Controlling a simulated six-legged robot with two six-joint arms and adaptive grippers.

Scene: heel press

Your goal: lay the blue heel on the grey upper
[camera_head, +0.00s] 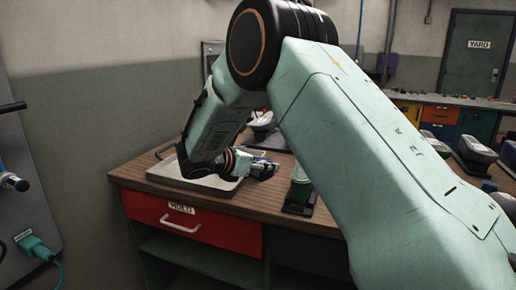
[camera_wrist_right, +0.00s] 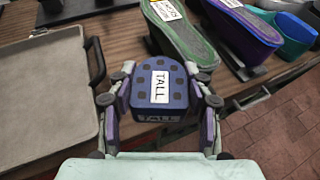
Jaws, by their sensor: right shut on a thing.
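My right gripper (camera_wrist_right: 160,98) is shut on the blue heel (camera_wrist_right: 157,112), a dark blue block with dark round spots on top and a white label reading TALL. In the head view my right gripper (camera_head: 262,169) is above the bench, beside the tray; the heel is hard to make out there. In the wrist view, a grey-green upper (camera_wrist_right: 186,42) with a white label stands beyond the heel, apart from it. I cannot tell surely whether it is the grey upper. My left gripper is not in view.
A grey tray (camera_wrist_right: 42,100) with a dark handle lies left of the heel on the wooden bench (camera_head: 262,206). A purple upper (camera_wrist_right: 240,22) and a blue one (camera_wrist_right: 291,32) stand at the right.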

